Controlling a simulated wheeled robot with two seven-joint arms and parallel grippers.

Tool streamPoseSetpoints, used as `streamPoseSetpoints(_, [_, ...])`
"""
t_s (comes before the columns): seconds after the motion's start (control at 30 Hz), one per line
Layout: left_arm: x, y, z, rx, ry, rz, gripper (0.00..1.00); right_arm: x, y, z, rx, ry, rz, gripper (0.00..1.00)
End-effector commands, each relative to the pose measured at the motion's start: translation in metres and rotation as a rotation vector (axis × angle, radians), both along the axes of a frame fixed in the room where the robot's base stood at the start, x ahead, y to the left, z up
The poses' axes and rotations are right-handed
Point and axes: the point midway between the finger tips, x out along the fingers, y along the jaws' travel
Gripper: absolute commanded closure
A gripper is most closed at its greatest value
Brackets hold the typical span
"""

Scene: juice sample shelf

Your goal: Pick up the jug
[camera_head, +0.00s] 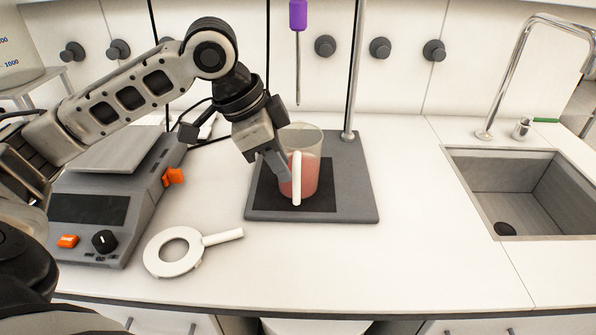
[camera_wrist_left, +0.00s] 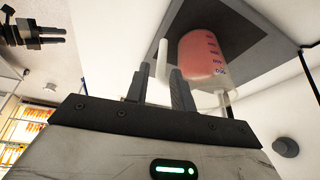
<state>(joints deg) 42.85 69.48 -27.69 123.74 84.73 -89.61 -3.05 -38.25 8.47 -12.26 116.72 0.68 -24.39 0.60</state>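The jug (camera_head: 311,178) is a clear beaker with pink liquid. It stands upright on the dark pad of a grey stand, its white handle (camera_head: 297,180) turned toward the front. My left gripper (camera_head: 282,166) is at the handle in the head view, its far finger partly hidden. In the left wrist view, its two fingers (camera_wrist_left: 159,84) are apart, with the handle (camera_wrist_left: 161,58) appearing between them and the jug (camera_wrist_left: 203,55) just beyond. I cannot tell whether they touch the handle. My right gripper (camera_wrist_left: 50,35) appears small in the wrist view, fingers apart and empty.
The grey stand (camera_head: 363,185) has an upright metal pole (camera_head: 357,70). A purple-handled tool (camera_head: 298,15) hangs above. A scale (camera_head: 90,215) stands left, and a white ring with a handle (camera_head: 172,252) lies in front. The sink (camera_head: 530,180) is right, with clear counter between.

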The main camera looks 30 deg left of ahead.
Motion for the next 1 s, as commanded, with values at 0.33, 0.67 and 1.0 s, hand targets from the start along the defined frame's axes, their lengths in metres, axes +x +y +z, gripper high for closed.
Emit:
streamPoseSetpoints(0.33, [0.015, -0.009, -0.042, -0.002, 0.002, -0.001, 0.76, 0.006, 0.0, 0.001, -0.001, -0.011, 0.001, 0.63])
streamPoseSetpoints(0.67, [0.017, -0.01, -0.047, -0.001, 0.001, 0.0, 0.81, 0.005, 0.0, 0.0, -0.002, -0.008, 0.001, 0.63])
streamPoseSetpoints(1.0, [0.018, -0.01, -0.046, 0.0, -0.004, 0.0, 1.0, 0.001, 0.0, -0.002, -0.002, 0.001, 0.001, 0.63])
